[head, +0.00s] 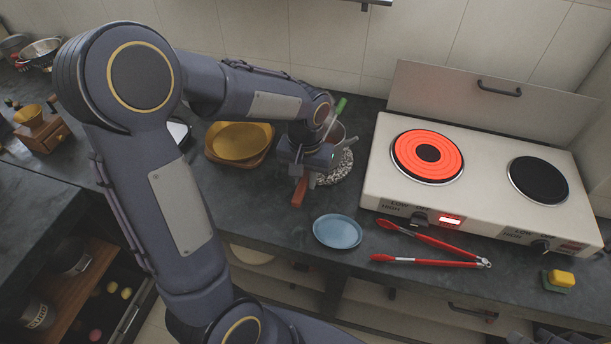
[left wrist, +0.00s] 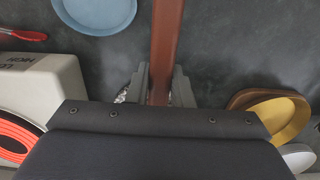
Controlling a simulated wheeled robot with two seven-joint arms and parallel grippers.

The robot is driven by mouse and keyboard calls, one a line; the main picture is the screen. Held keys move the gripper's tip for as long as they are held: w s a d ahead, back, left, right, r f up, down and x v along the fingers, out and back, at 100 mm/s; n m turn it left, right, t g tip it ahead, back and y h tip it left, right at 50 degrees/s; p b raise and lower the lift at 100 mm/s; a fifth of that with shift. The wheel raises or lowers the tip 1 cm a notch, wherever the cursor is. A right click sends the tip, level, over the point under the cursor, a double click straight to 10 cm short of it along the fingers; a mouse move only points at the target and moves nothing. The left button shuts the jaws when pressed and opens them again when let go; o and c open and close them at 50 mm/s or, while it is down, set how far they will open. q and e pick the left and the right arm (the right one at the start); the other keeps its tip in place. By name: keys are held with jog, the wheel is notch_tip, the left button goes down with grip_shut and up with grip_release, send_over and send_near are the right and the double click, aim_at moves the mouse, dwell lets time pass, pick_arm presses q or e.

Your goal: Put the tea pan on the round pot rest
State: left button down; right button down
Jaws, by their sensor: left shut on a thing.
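The tea pan (head: 339,136) is a small metal pan, partly hidden behind my left gripper, with a red-brown handle (head: 299,191). My left gripper (head: 302,171) is shut on that handle; in the left wrist view the handle (left wrist: 166,40) runs between the two fingers (left wrist: 160,82). The round pot rest (head: 338,176) is a speckled black-and-white disc on the dark counter. The pan is over it, and the rest shows below and to the right of the pan. I cannot tell whether they touch.
A two-plate cooker (head: 480,190) stands to the right, its left plate (head: 428,156) glowing red. A blue plate (head: 338,231) and red tongs (head: 430,244) lie in front. A yellow dish (head: 240,141) on a wooden board is to the left. A green-tipped object (head: 341,104) is by the pan.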

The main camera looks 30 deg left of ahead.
pick_arm(q)
jog(key=shift+f, duration=0.15)
jog(key=c, duration=1.3)
grip_release()
notch_tip(320, 180, up, 12)
jog(key=s+d+t+h, duration=0.1)
jog(key=s+t, duration=0.1)
jog(key=s, duration=0.3)
jog(key=s+d+f+t+h, duration=0.1)
jog(key=s, duration=0.5)
jog(key=s+d+f+m+t+h, duration=0.1)
jog(key=s+d+t, duration=0.1)
jog(key=s, duration=0.4)
jog(key=shift+d+f+t+h+p, duration=0.1)
jog(key=shift+f+t+h+p, duration=0.05)
jog(key=shift+t+h+p, duration=0.2)
